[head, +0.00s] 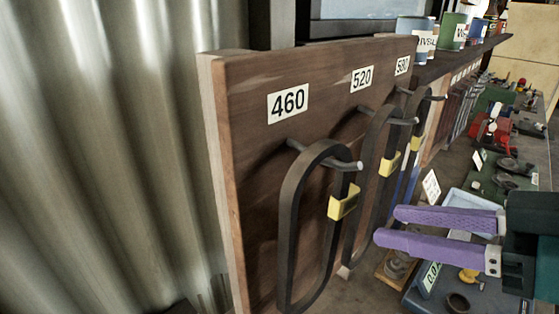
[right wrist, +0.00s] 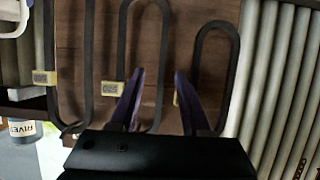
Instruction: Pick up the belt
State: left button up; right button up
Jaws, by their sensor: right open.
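Three black belts hang from pegs on a wooden board (head: 255,190), each with a yellow tag. The belt under label 460 (head: 287,230) is nearest, then the one under 520 (head: 365,180), then the one under 580 (head: 418,112). My right gripper (head: 386,225) has purple fingers, open and empty, pointing at the board from the right. In the right wrist view, which is upside down, one strand of the 520 belt (right wrist: 159,60) appears between the fingers (right wrist: 158,98). The right finger there overlaps the 460 belt (right wrist: 229,75) near its tag; contact cannot be told. My left gripper is out of view.
A corrugated metal wall (head: 100,150) stands at the left. Cans (head: 417,35) stand on a shelf (head: 440,65) behind the board's top. A cluttered bench with blue trays and small parts runs along the right, below my right gripper.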

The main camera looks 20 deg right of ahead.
aim_at(361, 218)
jog(key=shift+w+a+f, duration=0.15)
jog(key=shift+w+a, duration=0.1)
jog(key=shift+w, duration=0.25)
jog(key=p+x, duration=0.1)
jog(key=x, duration=0.1)
jog(key=p+x, duration=0.1)
jog(key=x, duration=0.1)
jog(key=shift+w+a, duration=0.25)
jog(key=shift+w, duration=0.1)
jog(key=shift+w+a+f, duration=0.1)
jog(key=shift+w+a, duration=0.05)
jog(key=shift+w, duration=0.1)
jog(key=c, duration=0.7)
grip_shut()
